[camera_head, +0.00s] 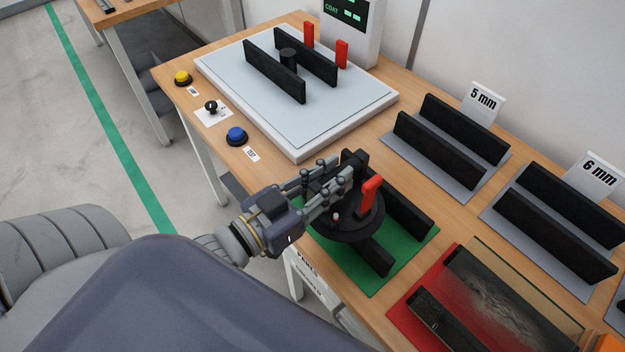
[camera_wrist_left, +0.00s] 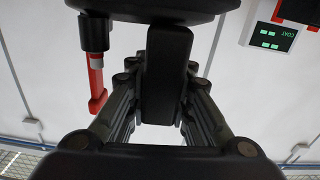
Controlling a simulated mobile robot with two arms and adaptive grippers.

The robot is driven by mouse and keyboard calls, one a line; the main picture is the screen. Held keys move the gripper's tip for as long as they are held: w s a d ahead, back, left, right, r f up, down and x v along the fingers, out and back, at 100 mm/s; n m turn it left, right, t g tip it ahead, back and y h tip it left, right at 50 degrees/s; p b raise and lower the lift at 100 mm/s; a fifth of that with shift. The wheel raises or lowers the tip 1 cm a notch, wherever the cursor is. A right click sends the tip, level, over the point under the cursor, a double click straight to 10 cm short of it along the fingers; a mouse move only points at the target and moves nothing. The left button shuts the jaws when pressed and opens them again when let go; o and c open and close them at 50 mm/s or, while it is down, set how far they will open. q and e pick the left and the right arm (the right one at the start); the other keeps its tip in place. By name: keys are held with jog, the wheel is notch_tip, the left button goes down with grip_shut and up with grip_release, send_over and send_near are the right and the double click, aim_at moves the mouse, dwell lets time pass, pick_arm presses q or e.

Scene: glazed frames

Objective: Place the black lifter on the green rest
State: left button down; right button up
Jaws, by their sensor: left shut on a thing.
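The black lifter, with a round black disc (camera_head: 352,228) and a red lever, is in my left gripper (camera_head: 343,183). The gripper's fingers are shut on its black handle, which shows between them in the left wrist view (camera_wrist_left: 166,75). The lever hangs to the left of the fingers in that view. The green rest (camera_head: 402,262) is a green mat with two black bars on the table's front edge. The disc is over the bars and hides part of them; I cannot tell whether it touches them. My right gripper is not in view.
A white pad (camera_head: 330,119) with two black bars and a black post lies behind, near yellow (camera_head: 182,78) and blue (camera_head: 236,135) buttons. Grey mats with bars and "5 mm" (camera_head: 484,102) and "6 mm" (camera_head: 596,177) signs stand right. A red mat (camera_head: 404,316) holds a glass pane in front.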

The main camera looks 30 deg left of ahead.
aim_at(354, 175)
pick_arm(q)
jog(key=p+x, duration=0.1)
jog(key=x, duration=0.5)
jog(key=shift+w+p, duration=0.3)
jog(key=shift+w, duration=0.05)
jog(key=shift+f+p, duration=0.3)
jog(key=shift+f, duration=1.55)
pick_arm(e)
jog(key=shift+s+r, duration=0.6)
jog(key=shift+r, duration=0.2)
pick_arm(q)
jog(key=shift+f, duration=0.1)
jog(key=c, duration=1.8)
grip_release()
jog(key=shift+f, duration=0.25)
jog(key=o, duration=0.4)
jog(key=shift+s, duration=0.1)
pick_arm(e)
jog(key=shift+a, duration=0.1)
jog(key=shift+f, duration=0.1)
